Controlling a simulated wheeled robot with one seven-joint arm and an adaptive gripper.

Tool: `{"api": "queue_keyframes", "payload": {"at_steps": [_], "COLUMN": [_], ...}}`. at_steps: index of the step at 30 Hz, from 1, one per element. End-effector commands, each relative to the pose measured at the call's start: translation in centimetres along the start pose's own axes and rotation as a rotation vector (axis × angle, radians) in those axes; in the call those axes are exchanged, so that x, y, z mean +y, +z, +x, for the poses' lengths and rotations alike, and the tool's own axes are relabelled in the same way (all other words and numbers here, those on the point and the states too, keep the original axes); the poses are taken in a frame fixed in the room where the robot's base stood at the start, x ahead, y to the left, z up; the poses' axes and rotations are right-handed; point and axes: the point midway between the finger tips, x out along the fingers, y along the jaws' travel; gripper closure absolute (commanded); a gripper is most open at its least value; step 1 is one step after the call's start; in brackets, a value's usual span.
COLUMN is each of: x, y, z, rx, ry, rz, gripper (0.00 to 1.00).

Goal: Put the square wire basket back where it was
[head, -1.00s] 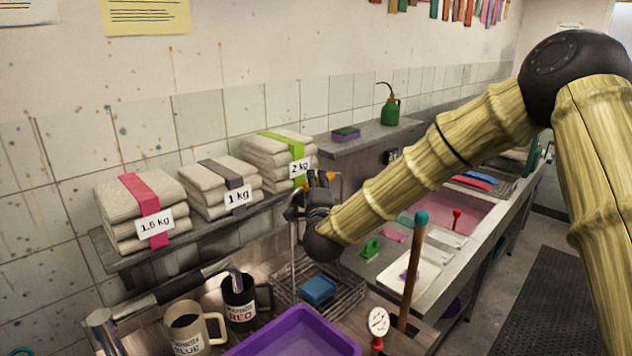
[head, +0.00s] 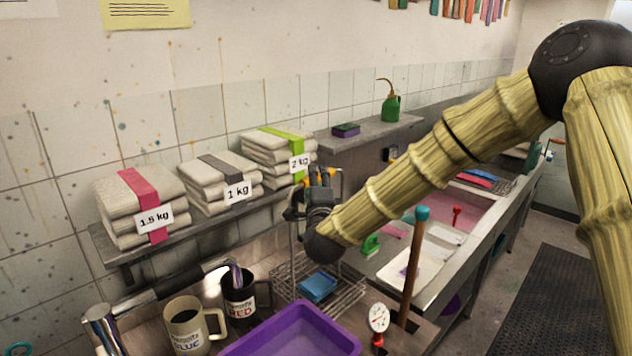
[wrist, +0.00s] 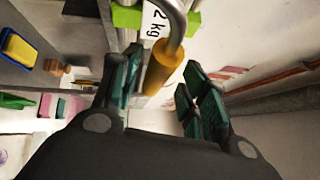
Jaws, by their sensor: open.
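The square wire basket (head: 352,299) sits on the worktop, upright, with a blue block (head: 318,287) in it. Its tall metal handle (head: 292,243) rises on the left side and carries an orange grip at the top. My gripper (head: 322,178) is at that grip, above the basket. In the wrist view the orange grip (wrist: 165,67) lies between the spread green fingers of my gripper (wrist: 165,88), with a gap visible on the right. My gripper is open. My forearm and wrist hide part of the basket's back and handle.
A purple tub (head: 292,338) and two mugs (head: 240,300) stand close in front and left. A dial gauge (head: 378,318) and an upright stick (head: 412,270) stand right of the basket. Stacked sacks (head: 275,155) on a shelf are just behind my gripper.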

Motion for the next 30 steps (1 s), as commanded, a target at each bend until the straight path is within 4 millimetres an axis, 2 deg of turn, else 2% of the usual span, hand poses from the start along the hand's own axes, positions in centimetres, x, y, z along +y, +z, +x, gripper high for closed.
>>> {"api": "queue_keyframes", "payload": {"at_steps": [1, 9, 15, 21, 30], "x": [0.5, 0.4, 0.2, 0.1, 0.0], "y": [-0.1, 0.0, 0.0, 0.0, 0.0], "z": [-1.1, -6.1, -8.8, -10.0, -10.1], "rx": [-0.001, -0.001, -0.001, -0.001, 0.000], "ry": [0.001, 0.000, -0.001, -0.001, -0.001], "rz": [0.001, 0.001, 0.000, 0.000, 0.000], "gripper": [0.56, 0.56, 0.56, 0.56, 0.56]}}
